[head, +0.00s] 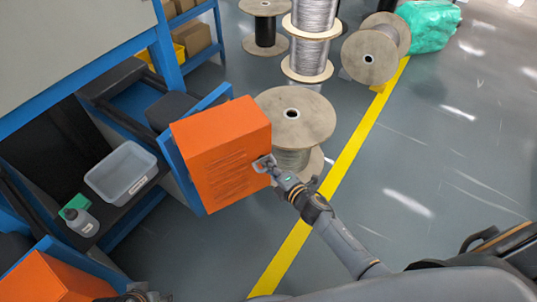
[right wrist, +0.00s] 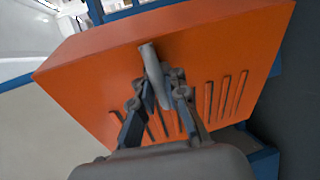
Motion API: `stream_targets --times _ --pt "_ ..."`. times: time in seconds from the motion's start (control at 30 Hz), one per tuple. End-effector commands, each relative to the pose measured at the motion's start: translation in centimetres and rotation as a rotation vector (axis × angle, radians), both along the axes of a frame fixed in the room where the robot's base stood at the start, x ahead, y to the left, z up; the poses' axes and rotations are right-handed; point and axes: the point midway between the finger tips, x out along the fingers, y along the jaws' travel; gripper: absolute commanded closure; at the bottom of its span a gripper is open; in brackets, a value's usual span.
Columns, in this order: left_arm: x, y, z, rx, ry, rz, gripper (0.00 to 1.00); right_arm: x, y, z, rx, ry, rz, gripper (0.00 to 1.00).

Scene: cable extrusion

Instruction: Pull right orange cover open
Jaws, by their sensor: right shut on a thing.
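The right orange cover (head: 222,150) is a boxy panel with slots, edged in blue. It stands swung out from the machine's blue frame, with the interior exposed to its left. My right gripper (head: 265,164) is at the cover's right edge. In the right wrist view, my right gripper (right wrist: 158,88) is shut on the grey handle (right wrist: 149,56) on the orange cover (right wrist: 95,85). A second orange cover (head: 50,280) is at the bottom left. Part of my left gripper (head: 140,295) shows beside it, cut off by the frame edge; its fingers cannot be made out.
Inside the machine are a clear bin (head: 121,172), a bottle (head: 82,221) and a green item (head: 75,203). A wooden cable spool (head: 295,117) stands just behind the cover, with several more further back.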

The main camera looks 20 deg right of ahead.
Motion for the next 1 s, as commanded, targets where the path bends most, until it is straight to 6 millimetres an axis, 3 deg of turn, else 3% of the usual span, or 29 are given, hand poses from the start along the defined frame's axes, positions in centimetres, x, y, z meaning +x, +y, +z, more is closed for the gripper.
stream_targets --times 0.27,0.3,0.43,0.77,1.0 --pt "0.0 0.0 -0.1 0.000 0.000 0.000 0.60 -0.2 -0.4 -0.2 -0.007 0.003 -0.004 1.00" --pt "0.0 0.0 -0.1 0.000 0.000 0.000 0.60 -0.2 -0.4 -0.2 -0.007 0.003 -0.004 0.89" --pt "0.0 0.0 -0.1 0.000 0.000 0.000 0.60 -0.2 -0.3 -0.2 -0.006 0.002 -0.002 0.65" --pt "0.0 0.0 0.0 -0.001 -0.001 -0.001 0.60 -0.3 -0.1 -0.1 -0.002 0.000 0.000 0.65" --pt "0.0 0.0 -0.1 0.000 0.000 -0.001 0.60 -3.5 -1.2 0.4 -0.003 0.003 0.000 0.65"
